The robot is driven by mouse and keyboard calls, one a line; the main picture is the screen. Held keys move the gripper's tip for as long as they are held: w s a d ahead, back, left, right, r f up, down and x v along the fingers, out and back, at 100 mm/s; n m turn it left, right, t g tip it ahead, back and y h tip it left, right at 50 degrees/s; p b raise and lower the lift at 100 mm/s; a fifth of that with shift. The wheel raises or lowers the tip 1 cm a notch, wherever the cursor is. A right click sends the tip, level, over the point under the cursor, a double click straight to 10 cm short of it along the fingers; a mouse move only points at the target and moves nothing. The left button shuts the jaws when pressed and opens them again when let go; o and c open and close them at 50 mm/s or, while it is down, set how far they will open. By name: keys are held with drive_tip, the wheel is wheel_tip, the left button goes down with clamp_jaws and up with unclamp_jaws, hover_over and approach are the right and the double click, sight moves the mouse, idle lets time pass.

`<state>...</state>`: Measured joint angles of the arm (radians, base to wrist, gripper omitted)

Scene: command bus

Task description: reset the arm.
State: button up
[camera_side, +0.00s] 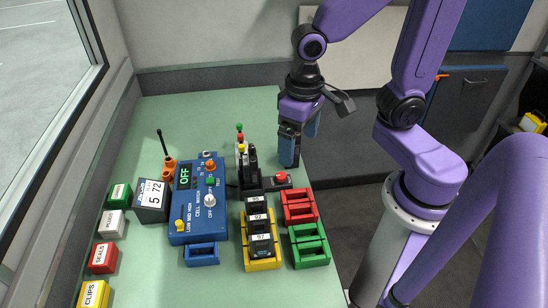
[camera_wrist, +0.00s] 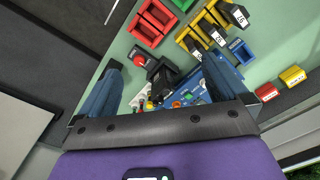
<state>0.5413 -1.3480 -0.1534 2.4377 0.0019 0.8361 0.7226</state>
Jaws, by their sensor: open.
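My gripper (camera_side: 290,146) hangs from my purple arm, fingers pointing down, near the right edge of the green worktop in the side view. In the wrist view the two blue fingers of my gripper (camera_wrist: 160,78) are spread apart, with nothing held between them. The fingers appear above the area by the black stand (camera_side: 246,170) with coloured knobs and a red button (camera_side: 281,178). The red button also shows in the wrist view (camera_wrist: 140,60). I cannot tell the exact height of the fingertips above the worktop.
On the green worktop (camera_side: 195,105) stand a blue control box (camera_side: 190,222), a yellow rack (camera_side: 263,265) with black units, red (camera_side: 299,206) and green trays (camera_side: 309,246), a "5 72" display (camera_side: 152,199), and small labelled boxes (camera_side: 103,258) at left. The back of the worktop is clear.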

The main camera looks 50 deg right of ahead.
drive_tip(key=s+d+r+n, duration=0.1)
drive_tip(key=s+d+n, duration=0.1)
drive_tip(key=s+n, duration=0.7)
drive_tip(key=n, duration=0.2)
drive_tip(key=shift+s+d+r+n, duration=0.2)
drive_tip(key=shift+d+n, duration=0.1)
drive_tip(key=shift+d, duration=0.05)
idle(0.9)
